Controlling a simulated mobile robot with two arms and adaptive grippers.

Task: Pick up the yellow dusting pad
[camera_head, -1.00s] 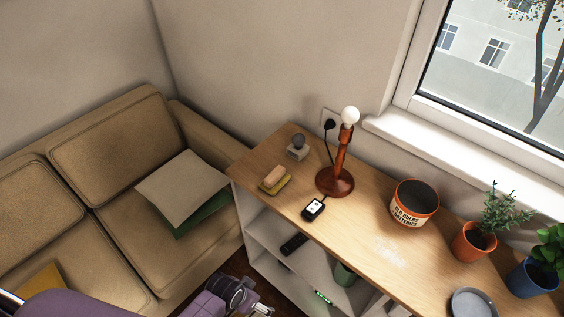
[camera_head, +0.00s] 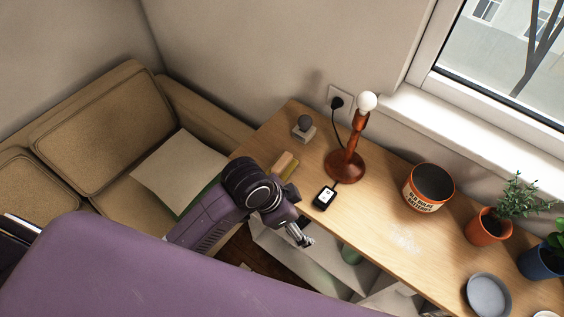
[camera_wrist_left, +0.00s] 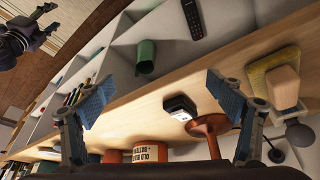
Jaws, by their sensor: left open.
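The yellow dusting pad (camera_head: 291,172) lies on the wooden top of the shelf unit near its left end, with a tan block (camera_head: 284,162) on it. My left arm partly covers it in the head view. In the left wrist view the yellow pad (camera_wrist_left: 258,75) and its tan block (camera_wrist_left: 284,84) are at the right, beyond the right-hand finger. My left gripper (camera_head: 304,239) is open and empty, in front of the shelf unit's front edge and apart from the pad. A dark gripper at the upper left of the wrist view (camera_wrist_left: 36,32) looks like my right one; its jaws are unclear.
A red-brown lamp (camera_head: 345,164), a small black device (camera_head: 325,197) and a grey-knobbed block (camera_head: 304,127) stand near the pad. A pot with lettering (camera_head: 424,203), plants and a grey dish (camera_head: 489,294) are farther right. A sofa (camera_head: 98,115) is at left.

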